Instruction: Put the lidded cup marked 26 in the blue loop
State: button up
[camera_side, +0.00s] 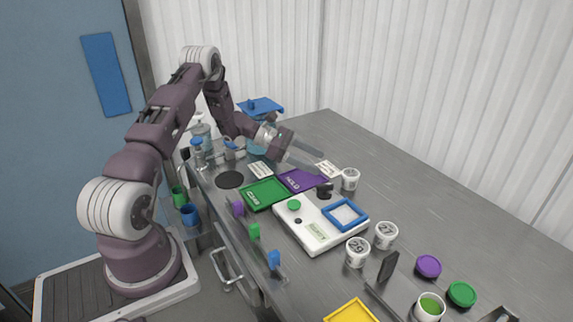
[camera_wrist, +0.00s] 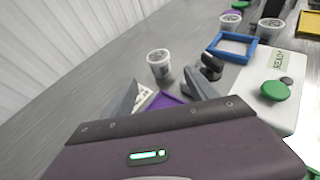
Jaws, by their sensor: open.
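The blue loop is a square blue frame (camera_side: 361,217) on the white scale; it also shows in the wrist view (camera_wrist: 213,46). A white marked cup (camera_side: 350,180) stands upright on the table behind the scale, and appears beyond my fingers in the wrist view (camera_wrist: 159,70); its number is too small to read. Two more white cups stand in front of the scale, one seeming to read 29 (camera_side: 357,254), the other perhaps 22 (camera_side: 385,237). I cannot tell which cup is 26. My gripper (camera_side: 319,163) is open and empty, above the table near the purple tray.
The white scale (camera_side: 318,236) has a green disc (camera_side: 294,205) and a dark knob (camera_side: 324,190) beside it. Green (camera_side: 262,193) and purple (camera_side: 312,181) trays lie left of it. A cup with green contents (camera_side: 430,308) and loose lids are at front right. The table's back right is clear.

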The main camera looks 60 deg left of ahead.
jog(key=s+d+r+m+g, duration=0.2)
jog(key=d+r+m, duration=0.2)
jog(key=d+r, duration=0.2)
jog(key=s+d+r+m+g, duration=0.2)
jog(key=d+r+m+g, duration=0.15)
jog(key=d+r, duration=0.35)
jog(key=s+d+r+m+y, duration=0.2)
jog(key=s+d+r+m, duration=0.1)
jog(key=s, duration=0.4)
jog(key=s+d+r+m+y, duration=0.2)
jog(key=s+d+r+m, duration=0.1)
jog(key=s+m, duration=0.3)
jog(key=s+d+r+m+g+y, duration=0.1)
jog(key=s+d+r+m+y, duration=0.1)
jog(key=s+d+m, duration=0.3)
jog(key=s+r, duration=0.1)
jog(key=s, duration=0.2)
jog(key=shift+s+r, duration=0.15)
jog(key=shift+s, duration=0.15)
jog(key=shift+o, duration=0.4)
jog(key=s+a+m+t+y, duration=0.2)
jog(key=s+m+y, duration=0.1)
jog(key=s+m, duration=0.2)
jog(key=shift+s+f, duration=0.2)
jog(key=shift+s, duration=1)
jog(key=shift+s+a+m+t, duration=0.25)
jog(key=shift+a+t, duration=0.05)
jog(key=shift+t, duration=0.05)
